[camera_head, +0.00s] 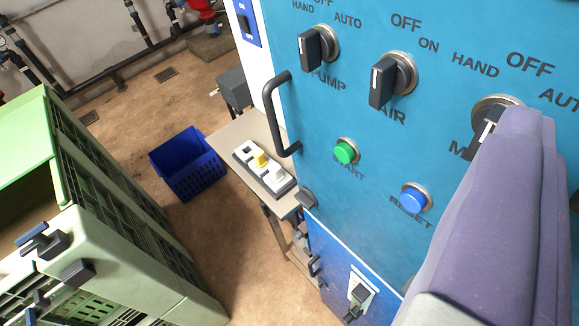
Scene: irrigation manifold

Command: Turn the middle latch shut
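A large purple-grey part, which appears to be my gripper (528,130), fills the right side. Its tip overlaps the rightmost black selector knob (488,122), and I cannot tell whether it touches it. Its opening does not show. Black latch-like handles sit on the green crate at lower left: an upper one (45,241), a second one (78,271) and a partly cut-off one (40,299). Another black latch (359,293) sits on a pale plate on the lower blue panel. I cannot tell which latch is the middle one.
The blue cabinet (300,190) carries a PUMP knob (315,47), an AIR knob (390,80), a green button (345,151), a blue button (414,199) and a black handle (271,110). A blue basket (187,165) stands on open floor beside the green crate (125,270).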

